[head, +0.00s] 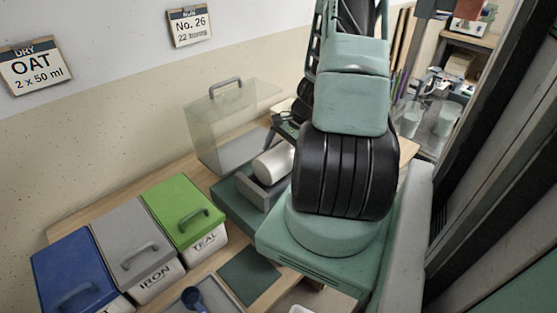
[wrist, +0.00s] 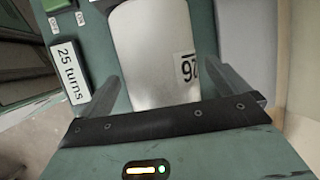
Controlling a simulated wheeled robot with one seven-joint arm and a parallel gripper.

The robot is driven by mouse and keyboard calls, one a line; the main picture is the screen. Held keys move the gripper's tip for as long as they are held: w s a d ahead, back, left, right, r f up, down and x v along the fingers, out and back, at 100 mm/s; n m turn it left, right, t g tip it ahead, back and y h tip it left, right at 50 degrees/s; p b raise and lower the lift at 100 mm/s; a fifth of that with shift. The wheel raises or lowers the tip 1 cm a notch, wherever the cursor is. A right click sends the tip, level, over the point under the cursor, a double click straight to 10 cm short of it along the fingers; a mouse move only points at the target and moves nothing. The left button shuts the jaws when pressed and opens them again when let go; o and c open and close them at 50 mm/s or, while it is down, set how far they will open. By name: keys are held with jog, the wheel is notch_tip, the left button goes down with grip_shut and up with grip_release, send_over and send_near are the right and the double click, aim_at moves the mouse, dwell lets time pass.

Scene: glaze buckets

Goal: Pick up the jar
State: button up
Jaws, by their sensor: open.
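The jar (head: 274,163) is a white cylinder lying on its side on a dark green machine (head: 232,204) in the head view. In the wrist view the jar (wrist: 160,60) fills the middle, with a label reading "26" on its right side. My gripper (wrist: 170,72) is open, with one finger on each side of the jar. I cannot tell whether the fingers touch it. In the head view my arm hides most of my gripper and part of the jar.
Blue (head: 75,270), grey (head: 130,235) and green (head: 180,205) lidded bins stand to the left. A tray with a blue scoop (head: 194,299) lies in front. A "25 turns" label (wrist: 69,72) is on the machine.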

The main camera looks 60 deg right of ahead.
jog(key=shift+w+a+f, duration=0.15)
jog(key=shift+f, duration=0.35)
jog(key=c, duration=1.2)
jog(key=shift+r, duration=0.1)
notch_tip(320, 180, up, 10)
jog(key=shift+f, duration=0.2)
notch_tip(320, 180, up, 9)
jog(key=p, duration=0.7)
jog(key=shift+r, duration=0.2)
